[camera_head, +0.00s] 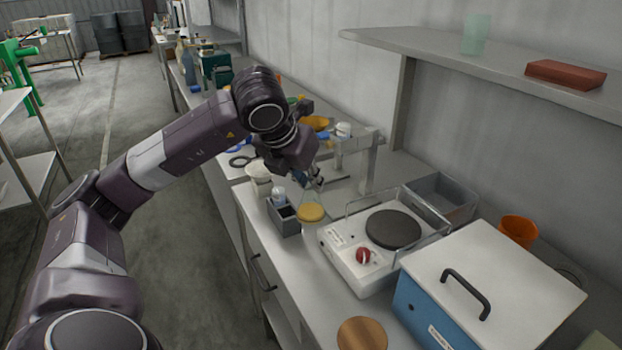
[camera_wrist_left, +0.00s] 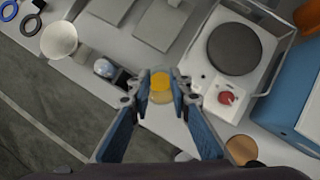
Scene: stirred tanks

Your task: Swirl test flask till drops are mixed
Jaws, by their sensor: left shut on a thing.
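The test flask (camera_head: 311,212) is a clear conical flask with yellow-orange liquid at its bottom. It stands upright, on or just above the bench; I cannot tell which. My left gripper (camera_head: 316,181) comes down from above and is shut on the flask's upper part. In the left wrist view the flask (camera_wrist_left: 160,88) shows from above between the two fingers of my left gripper (camera_wrist_left: 160,96), with its yellow contents visible. The fingers hide part of its neck. My right gripper is not in view.
A white stirrer (camera_head: 345,262) with a dark round plate and red knob is right of the flask. A grey holder (camera_head: 284,222) stands close left. A blue box (camera_head: 425,318) with a white lid, a grey bin (camera_head: 440,197) and an orange cup (camera_head: 517,230) are farther right. A wooden disc (camera_head: 362,334) lies in front.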

